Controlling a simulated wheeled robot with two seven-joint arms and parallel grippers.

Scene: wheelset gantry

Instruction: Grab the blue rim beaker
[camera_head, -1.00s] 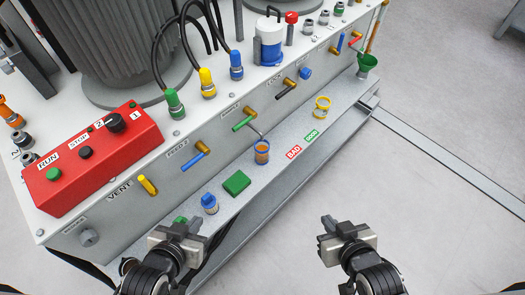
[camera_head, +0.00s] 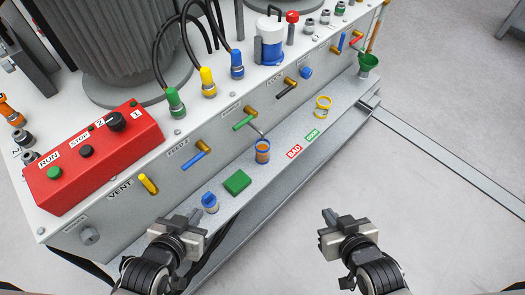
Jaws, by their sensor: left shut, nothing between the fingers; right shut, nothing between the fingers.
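The blue rim beaker (camera_head: 262,151) stands upright on the grey shelf (camera_head: 285,137) along the front of the machine, below a green-handled tap. It holds something orange-brown. My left gripper (camera_head: 192,217) is shut and empty at the shelf's near end, below and left of the beaker and apart from it. Its tips show close to a small blue-topped container (camera_head: 210,202); I cannot tell whether they touch. My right gripper (camera_head: 330,216) is shut and empty, over the open floor to the lower right of the beaker.
A green block (camera_head: 237,182) lies on the shelf between the blue-topped container and the beaker. A yellow-rimmed beaker (camera_head: 323,106) stands further along, past the BAD (camera_head: 294,151) and GOOD (camera_head: 313,136) labels. Tap handles jut out above the shelf.

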